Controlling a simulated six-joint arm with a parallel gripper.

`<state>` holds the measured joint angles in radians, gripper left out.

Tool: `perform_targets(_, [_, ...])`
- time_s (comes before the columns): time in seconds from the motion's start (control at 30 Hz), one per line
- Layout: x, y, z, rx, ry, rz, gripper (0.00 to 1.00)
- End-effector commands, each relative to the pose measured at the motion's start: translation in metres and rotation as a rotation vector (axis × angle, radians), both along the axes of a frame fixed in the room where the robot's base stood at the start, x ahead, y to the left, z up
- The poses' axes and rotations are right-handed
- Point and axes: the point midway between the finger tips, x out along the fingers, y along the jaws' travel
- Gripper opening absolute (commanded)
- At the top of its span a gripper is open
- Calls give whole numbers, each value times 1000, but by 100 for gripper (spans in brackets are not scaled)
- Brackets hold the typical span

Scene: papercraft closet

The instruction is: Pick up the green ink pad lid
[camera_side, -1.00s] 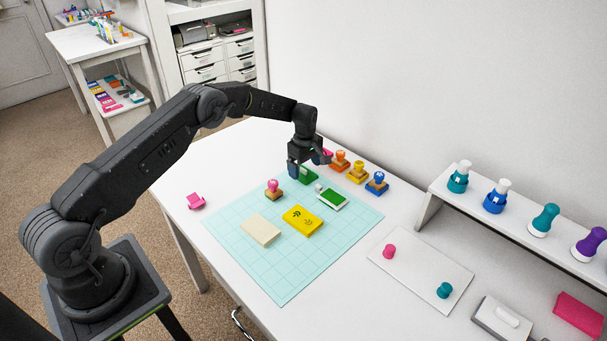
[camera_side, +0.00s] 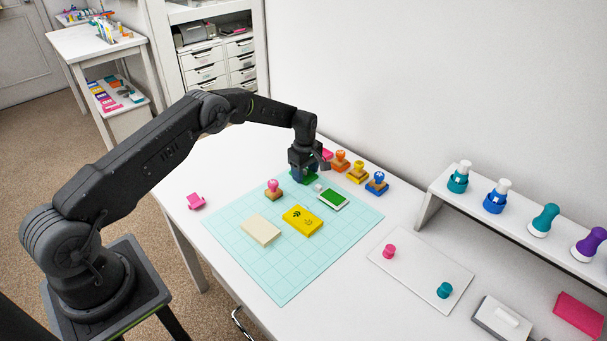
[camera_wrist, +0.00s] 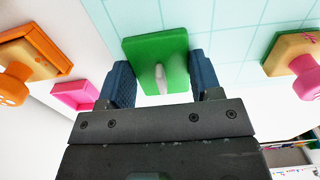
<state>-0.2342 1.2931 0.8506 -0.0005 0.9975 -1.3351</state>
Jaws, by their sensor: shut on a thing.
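The green ink pad lid (camera_wrist: 150,48) is a flat green block with a small pale knob, seen between my fingers in the wrist view. I cannot tell whether the lid touches the surface. The open green ink pad (camera_side: 334,199), with a white rim, lies just right of it on the mat.
An orange stamp (camera_side: 341,161), a yellow stamp (camera_side: 358,173) and a blue stamp (camera_side: 377,183) stand close on the right. A pink stamp (camera_side: 273,190) stands on the mat (camera_side: 265,275), near a yellow block (camera_side: 302,220) and a cream block (camera_side: 261,231).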

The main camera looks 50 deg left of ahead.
Motion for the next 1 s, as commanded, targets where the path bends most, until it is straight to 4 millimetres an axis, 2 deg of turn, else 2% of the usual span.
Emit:
perform_targets(0.33, [0,0,6,0,-1,0,37])
perform_targets(0.47, [0,0,20,0,-1,0,37])
perform_targets(0.57, [1,0,41,1,-4,1,37])
perform_targets(1.0, [-58,71,96,1,-1,4,37])
